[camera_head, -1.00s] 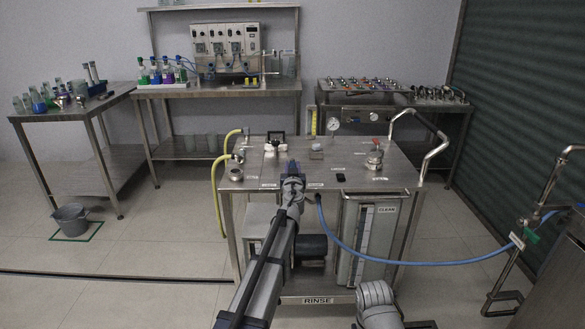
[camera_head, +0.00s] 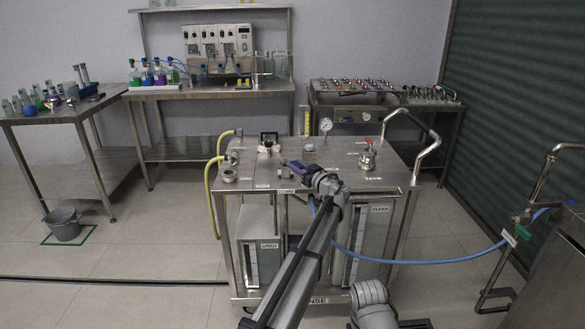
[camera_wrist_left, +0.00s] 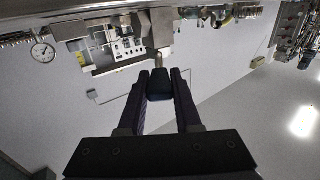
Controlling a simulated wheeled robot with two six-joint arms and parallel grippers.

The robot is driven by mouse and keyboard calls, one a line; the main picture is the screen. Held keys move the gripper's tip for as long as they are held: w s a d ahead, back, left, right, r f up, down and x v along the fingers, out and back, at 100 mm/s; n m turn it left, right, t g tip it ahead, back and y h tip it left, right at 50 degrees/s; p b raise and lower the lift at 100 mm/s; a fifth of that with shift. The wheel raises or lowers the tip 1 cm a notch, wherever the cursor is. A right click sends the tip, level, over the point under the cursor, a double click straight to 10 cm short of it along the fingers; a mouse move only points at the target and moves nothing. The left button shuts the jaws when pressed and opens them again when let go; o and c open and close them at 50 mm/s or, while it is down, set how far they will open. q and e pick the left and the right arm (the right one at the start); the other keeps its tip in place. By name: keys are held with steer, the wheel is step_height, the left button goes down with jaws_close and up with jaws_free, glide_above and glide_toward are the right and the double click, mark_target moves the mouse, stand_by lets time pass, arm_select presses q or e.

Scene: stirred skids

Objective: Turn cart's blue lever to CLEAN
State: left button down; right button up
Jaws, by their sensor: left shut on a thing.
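The steel cart (camera_head: 335,158) stands in front of me with small, unreadable labels on its top. My left gripper (camera_head: 290,168) is low over the front edge of the cart top and points left. In the left wrist view, my left gripper (camera_wrist_left: 159,92) is shut on a dark grip on a short metal stem, which I take to be the blue lever (camera_wrist_left: 159,80). In the head view the gripper hides the lever, so its setting cannot be read. My right gripper is out of view.
A CLEAN tank (camera_head: 375,245) and a USED tank (camera_head: 262,262) sit under the cart top. A blue hose (camera_head: 440,262) runs right, a yellow hose (camera_head: 210,185) hangs left. A black-handled fitting (camera_head: 268,140) and a metal fitting (camera_head: 367,158) stand on top.

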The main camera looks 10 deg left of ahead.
arm_select(q)
steer(key=shift+w+d+n+g+y, duration=0.25)
steer(key=shift+w+n+g+y, duration=0.1)
steer(key=shift+n+g+y, duration=0.25)
steer(key=shift+w+d+n+g+y, duration=0.2)
steer(key=shift+w+n+g+y, duration=0.15)
steer(key=shift+g, duration=0.35)
steer(key=shift+s, duration=0.1)
steer(key=c, duration=0.6)
jaws_free()
steer(key=v, duration=0.7)
steer(key=shift+d, duration=0.35)
steer(key=shift+s, duration=0.1)
